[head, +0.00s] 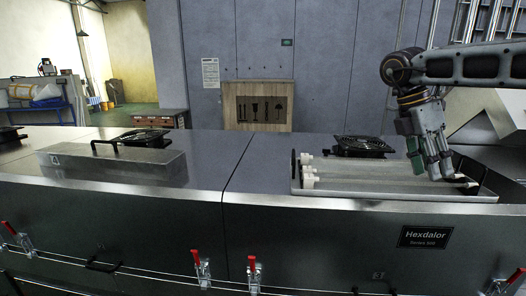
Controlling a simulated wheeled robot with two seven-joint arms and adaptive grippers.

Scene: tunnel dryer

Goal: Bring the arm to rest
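My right arm comes in from the right, and its gripper (441,174) points down over the right end of an open metal tray (400,193). The tray is set in the top of the machine and has several grey tubes with white end caps (308,170) lying across it. The fingertips are close to a white end piece (462,179) at the tray's right end; I cannot tell whether they touch it. The fingers look near each other, but their gap is not clear. A dark green part shows beside the gripper. My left gripper is not in view.
The long metal machine (225,240) fills the foreground, with red-handled clamps (252,266) along its front. A handled cover box (115,166) and black fans (362,145) stand on top. A wooden crate (232,105) is behind. The machine top between box and tray is clear.

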